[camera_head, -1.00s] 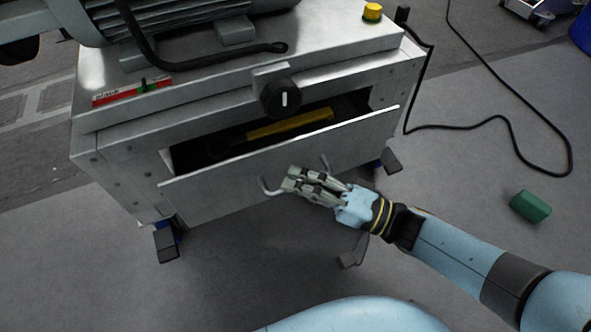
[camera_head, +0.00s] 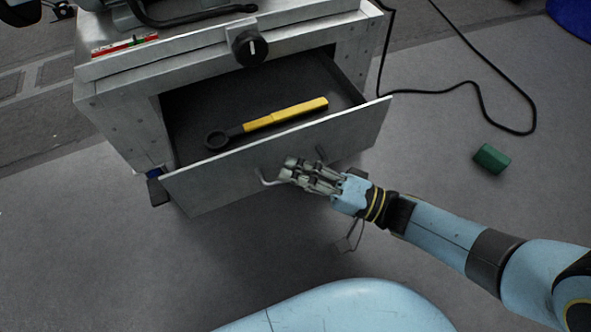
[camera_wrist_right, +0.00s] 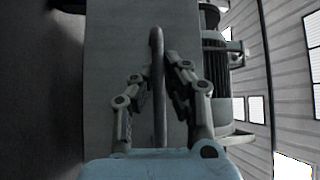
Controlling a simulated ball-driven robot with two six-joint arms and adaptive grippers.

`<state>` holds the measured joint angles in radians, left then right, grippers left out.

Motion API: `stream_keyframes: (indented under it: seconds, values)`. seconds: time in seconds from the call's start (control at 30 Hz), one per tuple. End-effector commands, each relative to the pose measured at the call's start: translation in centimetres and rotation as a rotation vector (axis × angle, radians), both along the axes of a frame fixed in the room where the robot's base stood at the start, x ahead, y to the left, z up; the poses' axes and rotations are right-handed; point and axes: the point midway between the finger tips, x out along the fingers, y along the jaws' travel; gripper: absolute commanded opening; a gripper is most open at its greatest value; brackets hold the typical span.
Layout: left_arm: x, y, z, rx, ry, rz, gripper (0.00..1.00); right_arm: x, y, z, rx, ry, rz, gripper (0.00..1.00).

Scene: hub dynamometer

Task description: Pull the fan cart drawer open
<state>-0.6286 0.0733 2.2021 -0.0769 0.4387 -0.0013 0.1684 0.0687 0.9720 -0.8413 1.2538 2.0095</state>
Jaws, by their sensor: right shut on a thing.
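The fan cart (camera_head: 120,115) is a grey metal cabinet in the head view. Its drawer (camera_head: 215,185) stands well open, with a yellow-handled tool with a dark ring end (camera_head: 285,116) lying inside. My right gripper (camera_head: 287,170) is at the drawer front, shut on the bar handle (camera_head: 267,181). In the right wrist view the handle (camera_wrist_right: 157,85) runs between the two fingers (camera_wrist_right: 155,90), with the drawer front behind it. My left gripper is not in view.
A black knob (camera_head: 250,47) sits above the drawer. A black cable (camera_head: 470,85) lies on the floor at the right, near a green block (camera_head: 491,159). The floor in front of the drawer is mostly clear.

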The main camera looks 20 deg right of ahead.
Motion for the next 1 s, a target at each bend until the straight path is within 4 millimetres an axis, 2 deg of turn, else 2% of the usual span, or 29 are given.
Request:
stream_keyframes:
  seconds: [0.03, 0.13, 0.17, 0.33, 0.73, 0.87, 1.0]
  values:
    - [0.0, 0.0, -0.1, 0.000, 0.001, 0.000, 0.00, -0.3, -0.2, -0.6, -0.013, 0.014, -0.001, 0.00]
    - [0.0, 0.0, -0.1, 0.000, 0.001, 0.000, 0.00, -0.3, -0.2, -0.7, -0.013, 0.014, -0.001, 0.00]
    - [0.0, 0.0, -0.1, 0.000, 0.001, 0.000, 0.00, -0.3, -0.2, -0.7, -0.013, 0.014, -0.001, 0.13]
    - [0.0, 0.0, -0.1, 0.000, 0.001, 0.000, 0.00, -0.2, -0.1, -0.5, -0.010, 0.010, -0.001, 0.34]
    - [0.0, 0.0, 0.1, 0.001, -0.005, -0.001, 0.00, -0.1, 0.0, 0.5, -0.005, 0.004, 0.000, 0.34]
    - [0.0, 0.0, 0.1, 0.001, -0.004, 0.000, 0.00, -0.2, -0.1, 2.0, -0.004, 0.003, -0.001, 0.34]
    - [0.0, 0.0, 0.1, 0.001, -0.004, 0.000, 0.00, -0.1, -0.1, 4.6, -0.001, -0.001, 0.000, 0.35]
